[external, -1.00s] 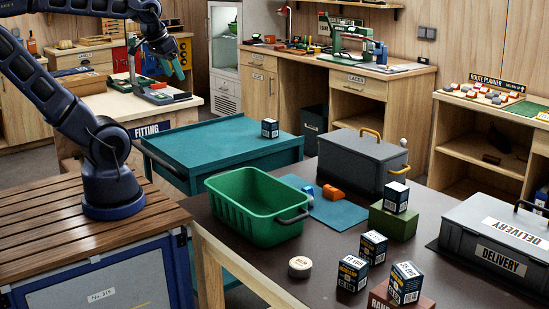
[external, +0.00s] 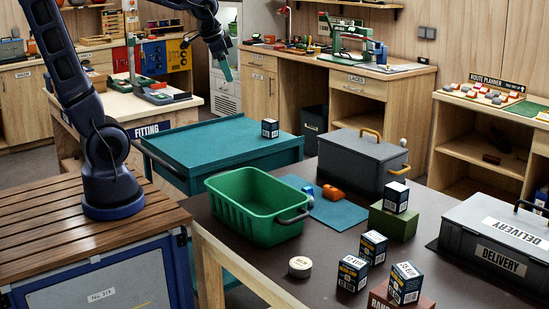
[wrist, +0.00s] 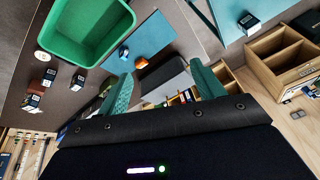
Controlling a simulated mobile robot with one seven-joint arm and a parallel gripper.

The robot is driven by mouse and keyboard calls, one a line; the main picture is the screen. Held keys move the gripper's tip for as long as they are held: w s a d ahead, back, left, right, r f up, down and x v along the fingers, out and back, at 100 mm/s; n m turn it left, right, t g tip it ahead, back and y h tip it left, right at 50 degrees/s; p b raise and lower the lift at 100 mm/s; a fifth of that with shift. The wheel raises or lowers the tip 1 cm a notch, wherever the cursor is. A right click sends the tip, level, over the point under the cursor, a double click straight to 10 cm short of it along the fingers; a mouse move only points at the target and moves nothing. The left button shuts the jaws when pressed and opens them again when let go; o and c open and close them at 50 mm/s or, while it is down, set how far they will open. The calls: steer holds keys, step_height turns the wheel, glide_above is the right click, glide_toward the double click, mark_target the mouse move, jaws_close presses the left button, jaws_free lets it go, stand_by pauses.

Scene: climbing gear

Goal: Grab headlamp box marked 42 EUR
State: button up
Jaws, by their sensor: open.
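Several small dark boxes with printed labels are in the external view. Two stand on the dark table, one (external: 373,247) behind the other (external: 352,274). A third box (external: 405,283) sits on a reddish box, a fourth (external: 396,197) on a green block, and another (external: 270,129) on the teal cart. The labels are too small to read surely, so I cannot tell which is marked 42 EUR. My gripper (external: 224,66) is high above the cart's far side, apart from every box. In the wrist view its teal fingers (wrist: 160,72) are spread and empty.
A green bin (external: 257,212) stands on the dark table beside a blue mat (external: 338,214) with small orange and blue items. A grey case (external: 362,160) with yellow handles stands behind. A delivery case (external: 500,245) is at right. A round tin (external: 300,267) lies in front.

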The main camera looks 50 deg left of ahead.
steer(key=w+d+f+m, duration=0.4)
steer(key=w+d, duration=0.4)
steer(key=d, duration=0.4)
steer(key=m+g+h, duration=0.4)
steer(key=m, duration=0.6)
glide_toward(373, 237)
steer(key=f, duration=0.2)
steer(key=shift+w+d+f+g, duration=0.15)
steer(key=shift+d+f+g, duration=0.15)
steer(key=shift+d+f, duration=0.3)
steer(key=x, duration=0.4)
steer(key=shift+f, duration=0.2)
steer(key=shift+w+x, duration=0.15)
steer(key=shift+x, duration=1.2)
steer(key=shift+w+x, duration=0.2)
steer(key=shift+x, duration=1.15)
steer(key=shift+a, duration=0.1)
steer(key=c, duration=1.1)
